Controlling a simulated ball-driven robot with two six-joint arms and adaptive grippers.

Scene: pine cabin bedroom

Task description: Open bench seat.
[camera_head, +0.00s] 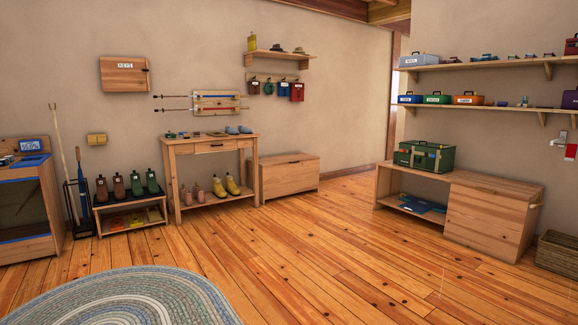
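A low wooden chest-like bench (292,183) stands against the back wall, just right of the console table. Its flat top looks closed and bare, and a small dark mark shows near its upper front edge. A longer low wooden bench (490,214) stands at the right wall. It has an open shelf on its left and a closed box section on its right. I cannot tell for certain which one is the bench seat. Neither of my grippers is in view.
A green toolbox (426,156) sits on the right bench's left part. A console table (212,146) with shoes and a boot rack (131,215) line the back wall. A wicker basket (556,252) stands at far right. The plank floor (330,250) is clear; a braided rug (120,295) lies front left.

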